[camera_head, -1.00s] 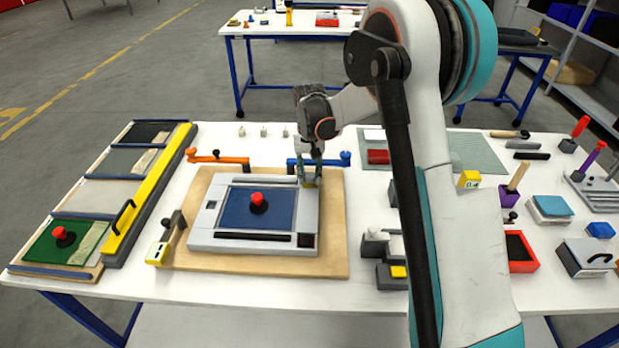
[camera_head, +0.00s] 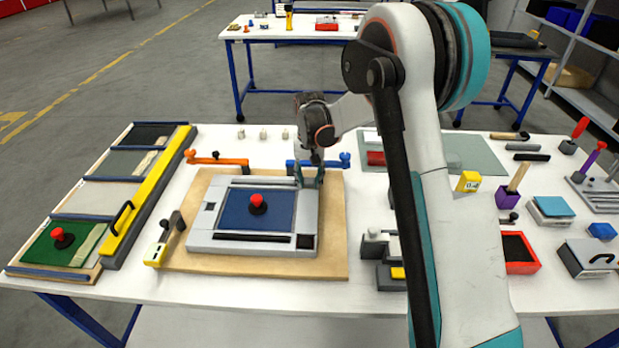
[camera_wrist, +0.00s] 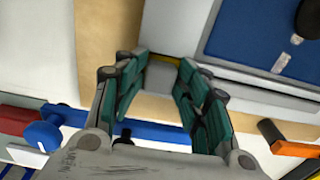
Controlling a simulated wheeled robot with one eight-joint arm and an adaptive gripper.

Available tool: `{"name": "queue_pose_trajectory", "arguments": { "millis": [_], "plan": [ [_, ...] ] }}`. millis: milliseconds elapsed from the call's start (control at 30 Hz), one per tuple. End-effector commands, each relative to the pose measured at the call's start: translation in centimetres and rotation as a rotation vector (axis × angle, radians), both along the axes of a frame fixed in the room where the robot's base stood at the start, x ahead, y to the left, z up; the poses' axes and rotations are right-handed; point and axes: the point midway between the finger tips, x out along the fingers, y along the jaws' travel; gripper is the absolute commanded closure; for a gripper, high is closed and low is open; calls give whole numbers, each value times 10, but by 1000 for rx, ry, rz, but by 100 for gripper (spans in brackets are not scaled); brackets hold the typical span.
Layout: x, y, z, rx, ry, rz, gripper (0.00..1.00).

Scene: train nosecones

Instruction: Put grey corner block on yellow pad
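My gripper (camera_head: 309,182) points down at the far right corner of the light grey frame with a blue panel (camera_head: 258,209). In the wrist view its two green-padded fingers (camera_wrist: 162,68) stand on either side of a small grey block (camera_wrist: 161,78) at that corner. The block appears to fill most of the gap, but I cannot tell whether the pads press on it. In the head view the fingers largely hide the block.
The frame lies on a wooden board (camera_head: 335,235). A blue-handled clamp (camera_head: 344,160) and an orange-handled clamp (camera_head: 216,159) stand behind it. A red knob (camera_head: 256,200) rises from the blue panel. A yellow-ended clamp (camera_head: 158,248) is at left, grey blocks (camera_head: 376,246) at right.

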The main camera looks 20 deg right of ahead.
Motion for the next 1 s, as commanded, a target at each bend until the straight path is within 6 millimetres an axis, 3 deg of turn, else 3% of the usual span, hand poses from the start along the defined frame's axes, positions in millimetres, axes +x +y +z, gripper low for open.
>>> {"name": "queue_pose_trajectory", "arguments": {
  "millis": [33, 767, 1000],
  "plan": [
    [-5, 0, -8, -1, 11, 1, 64],
    [-4, 1, -6, 0, 7, 1, 64],
    [-4, 1, 6, 0, 7, 1, 64]
  ]
}}
